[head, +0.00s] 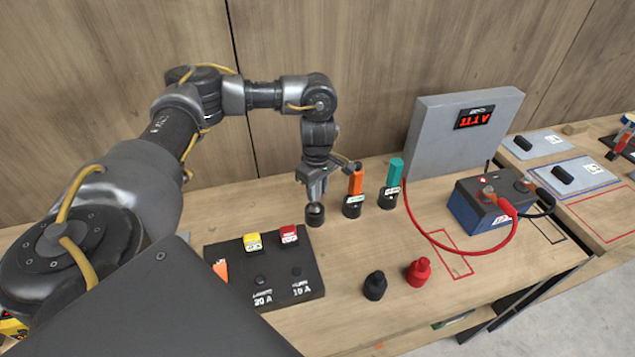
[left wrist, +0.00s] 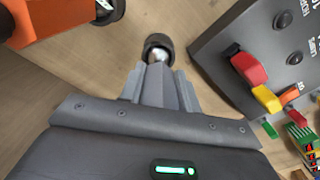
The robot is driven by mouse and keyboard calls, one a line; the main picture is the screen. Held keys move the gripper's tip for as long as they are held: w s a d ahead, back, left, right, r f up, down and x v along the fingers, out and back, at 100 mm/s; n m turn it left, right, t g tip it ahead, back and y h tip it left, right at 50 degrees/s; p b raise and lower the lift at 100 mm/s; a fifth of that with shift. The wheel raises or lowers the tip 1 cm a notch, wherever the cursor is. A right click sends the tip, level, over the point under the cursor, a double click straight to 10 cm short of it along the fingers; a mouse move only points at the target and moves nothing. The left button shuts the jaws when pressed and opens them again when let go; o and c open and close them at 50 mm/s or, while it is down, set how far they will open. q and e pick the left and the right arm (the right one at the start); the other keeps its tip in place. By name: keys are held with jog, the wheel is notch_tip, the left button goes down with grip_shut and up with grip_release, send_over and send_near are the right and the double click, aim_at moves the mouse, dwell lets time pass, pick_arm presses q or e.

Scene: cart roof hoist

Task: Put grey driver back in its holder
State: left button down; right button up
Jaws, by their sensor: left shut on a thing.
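My left gripper (head: 313,190) points down at the back of the bench and is shut on the grey driver. In the left wrist view, the grey driver (left wrist: 158,82) shows as a grey body between the two fingers. A dark round holder (head: 315,216) stands directly below the gripper. It also shows in the left wrist view (left wrist: 159,41), with a shiny round part inside its ring at the driver's end. I cannot tell how deep the driver sits in it. My right gripper is not in view.
An orange driver (head: 356,181) and a teal driver (head: 395,173) stand in holders just right of the gripper. A black fuse panel (head: 265,271) lies in front. Black (head: 375,286) and red (head: 418,272) caps, a battery (head: 480,205) and a grey meter box (head: 440,140) are farther right.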

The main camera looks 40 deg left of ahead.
pick_arm(q)
jog(key=shift+f+b, duration=0.5)
jog(key=shift+f, duration=0.2)
jog(key=c, duration=0.9)
grip_release()
jog(key=shift+r, duration=0.1)
notch_tip(320, 180, up, 11)
jog(key=shift+f, duration=0.1)
